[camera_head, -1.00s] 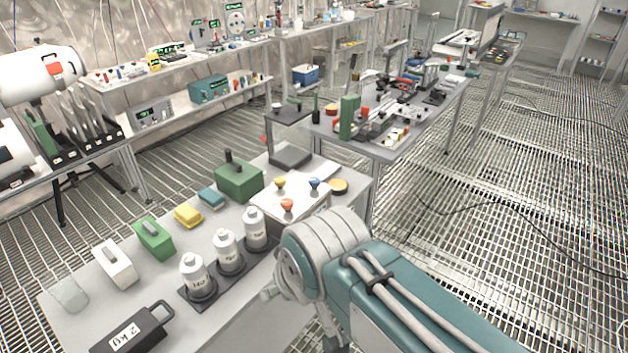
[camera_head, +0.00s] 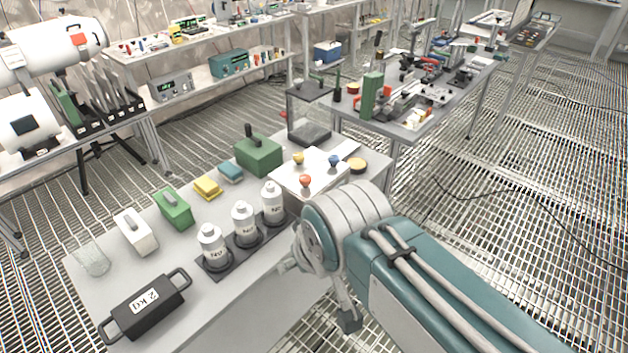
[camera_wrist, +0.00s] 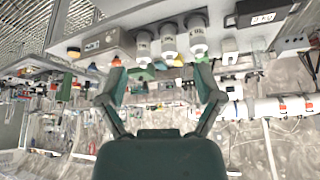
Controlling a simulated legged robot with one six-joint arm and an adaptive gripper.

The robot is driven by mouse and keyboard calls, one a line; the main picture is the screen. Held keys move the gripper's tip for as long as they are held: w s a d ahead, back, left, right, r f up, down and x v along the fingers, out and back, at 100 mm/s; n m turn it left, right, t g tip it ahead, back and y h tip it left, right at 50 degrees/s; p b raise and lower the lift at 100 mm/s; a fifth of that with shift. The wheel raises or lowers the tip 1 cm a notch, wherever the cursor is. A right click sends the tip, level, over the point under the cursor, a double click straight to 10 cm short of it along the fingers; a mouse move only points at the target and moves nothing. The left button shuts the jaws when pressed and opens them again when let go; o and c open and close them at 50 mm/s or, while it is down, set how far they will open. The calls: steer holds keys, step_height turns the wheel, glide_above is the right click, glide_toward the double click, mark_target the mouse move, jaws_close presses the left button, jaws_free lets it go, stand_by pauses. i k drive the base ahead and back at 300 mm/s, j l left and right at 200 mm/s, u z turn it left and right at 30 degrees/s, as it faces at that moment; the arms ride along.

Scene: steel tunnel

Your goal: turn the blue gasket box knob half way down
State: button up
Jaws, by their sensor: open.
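The gasket box (camera_head: 290,182) is a white box on the near bench. The box (camera_wrist: 104,44) appears there at upper left, away from the fingers; I cannot make out the blue knob. In the head view my arm is right of the box and its fingers are not clearly seen.
White bottles (camera_head: 243,224) stand in a dark rack left of the box, near my arm. A green box (camera_head: 258,155), a clear case (camera_head: 309,115) and a round tan lid (camera_head: 357,166) surround it. A black 2 kg weight (camera_head: 145,305) lies at the front. Grating floor is open at right.

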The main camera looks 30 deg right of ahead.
mark_target(334, 160)
steer(key=i+l+u, duration=0.1)
steer(key=l+u, duration=0.2)
steer(key=l, duration=0.45)
steer(key=l+u, duration=0.3)
steer(key=l, duration=0.45)
steer(key=i+l, duration=0.05)
